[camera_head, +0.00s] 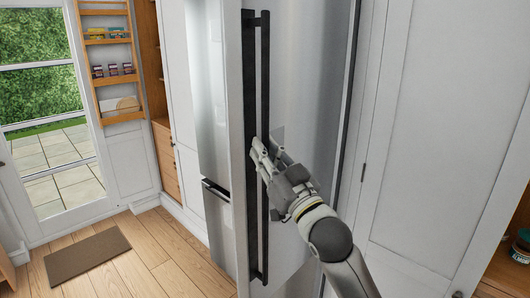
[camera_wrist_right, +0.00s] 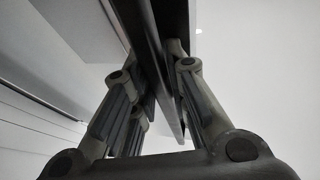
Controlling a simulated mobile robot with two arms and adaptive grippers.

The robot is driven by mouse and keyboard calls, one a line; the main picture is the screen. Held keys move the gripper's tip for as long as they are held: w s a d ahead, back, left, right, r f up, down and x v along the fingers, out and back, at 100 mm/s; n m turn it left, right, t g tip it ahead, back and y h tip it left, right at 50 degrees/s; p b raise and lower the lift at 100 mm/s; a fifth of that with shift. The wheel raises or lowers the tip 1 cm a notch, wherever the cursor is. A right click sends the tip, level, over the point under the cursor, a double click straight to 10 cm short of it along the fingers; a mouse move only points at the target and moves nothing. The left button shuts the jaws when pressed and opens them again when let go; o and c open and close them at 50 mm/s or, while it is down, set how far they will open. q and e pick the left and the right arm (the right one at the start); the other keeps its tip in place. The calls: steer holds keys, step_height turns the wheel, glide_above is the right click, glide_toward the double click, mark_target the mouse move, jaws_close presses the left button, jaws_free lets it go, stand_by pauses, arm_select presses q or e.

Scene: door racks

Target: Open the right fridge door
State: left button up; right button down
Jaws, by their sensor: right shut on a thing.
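The right fridge door (camera_head: 312,70) is a tall, shiny grey panel in the middle of the head view. A long, dark vertical bar handle (camera_head: 264,80) runs along its left edge. My right gripper (camera_head: 262,155) reaches in from the lower right and is shut on the handle around its middle. In the right wrist view the dark handle (camera_wrist_right: 150,40) passes between the two fingers (camera_wrist_right: 165,95). I cannot tell whether the door stands slightly ajar. My left gripper is not in view.
Another steel appliance front (camera_head: 208,80) with a short dark handle stands left of the door. A white cabinet panel (camera_head: 430,130) stands close on the right. Wooden floor (camera_head: 155,255) with a brown mat (camera_head: 87,262) is open at the lower left.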

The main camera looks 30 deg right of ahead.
steer(key=c, duration=1.4)
jaws_free()
steer(key=shift+c, duration=0.2)
steer(key=v, duration=1.2)
steer(key=shift+r, duration=0.1)
